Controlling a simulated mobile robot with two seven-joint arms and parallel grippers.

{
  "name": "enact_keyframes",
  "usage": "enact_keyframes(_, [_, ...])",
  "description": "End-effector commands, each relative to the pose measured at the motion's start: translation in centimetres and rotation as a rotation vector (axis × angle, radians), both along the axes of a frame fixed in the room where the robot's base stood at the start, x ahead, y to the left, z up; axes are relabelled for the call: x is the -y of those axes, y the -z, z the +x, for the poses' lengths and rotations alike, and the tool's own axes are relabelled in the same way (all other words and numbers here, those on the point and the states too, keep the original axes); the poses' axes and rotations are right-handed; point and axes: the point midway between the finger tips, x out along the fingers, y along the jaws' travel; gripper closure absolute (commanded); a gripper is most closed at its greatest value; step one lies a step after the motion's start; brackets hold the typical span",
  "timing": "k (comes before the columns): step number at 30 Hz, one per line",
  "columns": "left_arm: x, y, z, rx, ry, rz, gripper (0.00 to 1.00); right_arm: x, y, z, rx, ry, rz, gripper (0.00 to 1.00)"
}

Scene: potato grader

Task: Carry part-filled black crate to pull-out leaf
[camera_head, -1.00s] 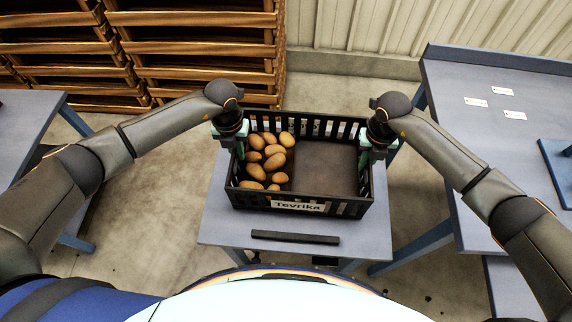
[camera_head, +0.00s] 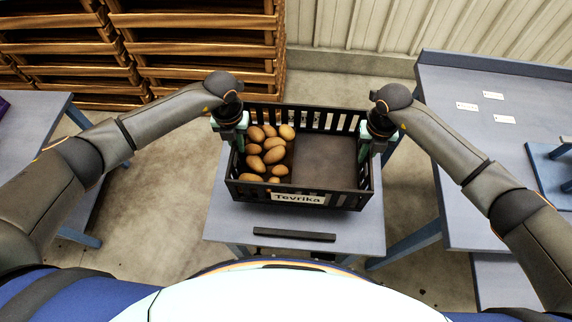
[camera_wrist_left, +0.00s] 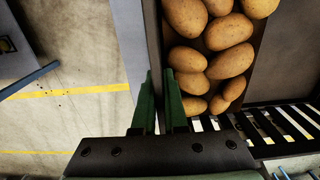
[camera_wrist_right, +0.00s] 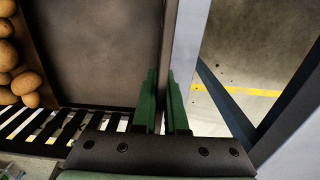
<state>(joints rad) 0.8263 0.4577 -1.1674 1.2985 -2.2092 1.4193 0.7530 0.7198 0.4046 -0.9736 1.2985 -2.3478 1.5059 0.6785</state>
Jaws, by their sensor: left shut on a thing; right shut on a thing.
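The black crate (camera_head: 341,199), labelled Tevrika, is level above a small grey table (camera_head: 225,226). Brown potatoes (camera_head: 265,150) fill its left part; the right part shows a bare dark floor. My left gripper (camera_head: 230,135) is shut on the crate's left wall, which shows between its fingers in the left wrist view (camera_wrist_left: 160,75). My right gripper (camera_head: 378,135) is shut on the right wall, also in the right wrist view (camera_wrist_right: 160,75). The crate's underside is hidden. A lower grey panel (camera_head: 505,282) at bottom right may be the pull-out leaf; I cannot tell.
A black bar (camera_head: 294,234) lies on the small table's near edge. A large grey-blue table (camera_head: 465,190) with white labels (camera_head: 493,95) stands to the right. Another table (camera_head: 30,130) is at left. Wooden crates (camera_head: 200,50) are stacked behind. Bare floor lies between the tables.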

Motion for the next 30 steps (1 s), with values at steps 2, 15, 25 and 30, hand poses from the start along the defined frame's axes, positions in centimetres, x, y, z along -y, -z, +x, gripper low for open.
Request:
enact_keyframes(2, [0.0,-0.2,0.1,0.003,-0.001,-0.001,1.00,0.0,-0.2,0.1,0.004,0.000,0.002,1.00])
enact_keyframes(15, [0.0,-0.2,0.1,0.003,-0.001,-0.001,1.00,0.0,-0.2,0.1,0.004,0.000,0.002,1.00])
enact_keyframes(25, [0.0,-1.1,0.2,0.005,-0.001,-0.001,1.00,0.0,-1.1,0.2,0.005,0.000,0.002,1.00])
enact_keyframes(30, [0.0,-2.8,0.1,0.006,0.001,-0.001,1.00,0.0,-2.8,0.1,0.007,-0.001,0.002,1.00])
